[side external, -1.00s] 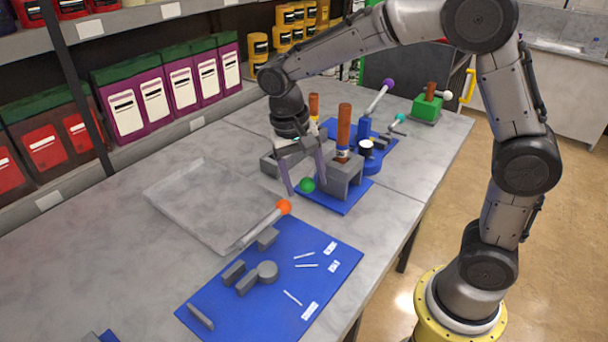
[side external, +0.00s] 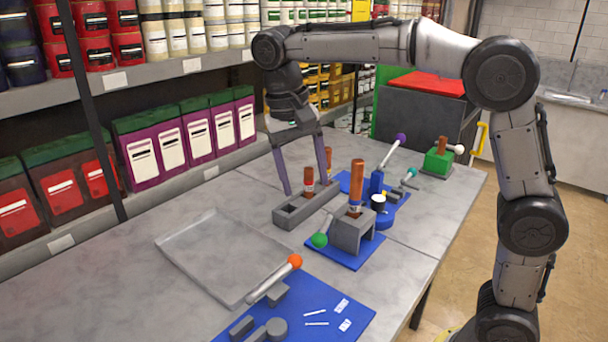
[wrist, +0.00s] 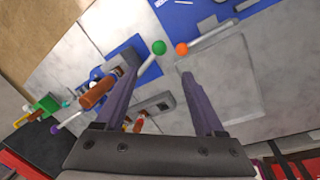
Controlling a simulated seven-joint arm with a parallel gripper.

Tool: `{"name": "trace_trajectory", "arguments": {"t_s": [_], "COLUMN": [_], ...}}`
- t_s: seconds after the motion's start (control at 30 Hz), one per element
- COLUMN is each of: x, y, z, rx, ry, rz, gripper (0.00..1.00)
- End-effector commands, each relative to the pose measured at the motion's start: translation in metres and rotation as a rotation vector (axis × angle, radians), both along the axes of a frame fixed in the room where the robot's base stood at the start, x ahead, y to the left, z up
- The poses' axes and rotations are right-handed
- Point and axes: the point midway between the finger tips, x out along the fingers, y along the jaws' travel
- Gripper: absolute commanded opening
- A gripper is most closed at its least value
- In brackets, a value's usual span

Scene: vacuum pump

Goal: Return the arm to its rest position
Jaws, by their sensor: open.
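My gripper (side external: 301,190) hangs above the workbench in the side view, pointing down with its two long fingers spread and nothing between them. In the wrist view my gripper (wrist: 165,80) also shows open and empty. Its fingertips are near the grey slotted block (side external: 290,215), which holds a brown cylinder (side external: 308,180); I cannot tell the exact gap. A grey block with a tall brown-topped cylinder (side external: 357,180) and a green-balled lever (side external: 319,240) stands on a blue plate (side external: 335,256) to the right.
A flat grey tray (side external: 205,262) lies empty on the bench. An orange-balled lever (side external: 294,262) and a blue mat (side external: 350,318) are in front. A purple-balled lever (side external: 400,139) and a green block (side external: 437,163) stand behind. Shelves (side external: 190,70) with containers line the left.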

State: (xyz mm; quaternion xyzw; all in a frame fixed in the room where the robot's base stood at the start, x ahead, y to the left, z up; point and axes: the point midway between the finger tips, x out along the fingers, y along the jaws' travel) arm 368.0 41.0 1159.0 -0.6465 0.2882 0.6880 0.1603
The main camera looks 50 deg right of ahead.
Motion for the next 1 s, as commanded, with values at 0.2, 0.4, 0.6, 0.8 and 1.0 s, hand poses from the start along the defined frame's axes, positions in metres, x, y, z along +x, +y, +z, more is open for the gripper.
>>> {"name": "trace_trajectory", "arguments": {"t_s": [0.2,0.4,0.6,0.8,1.0], "x": [0.0,-0.004,-0.055,-0.123,-0.179], "y": [0.0,-0.005,-0.027,-0.043,-0.048], "z": [0.001,0.012,0.046,0.043,0.009], "rx": [0.0,0.006,0.03,0.072,0.088], "ry": [0.0,-0.031,-0.125,-0.251,-0.387], "rz": [0.0,-0.013,-0.049,0.036,0.215], "gripper": [0.71,0.71,0.71,0.71,0.71]}}
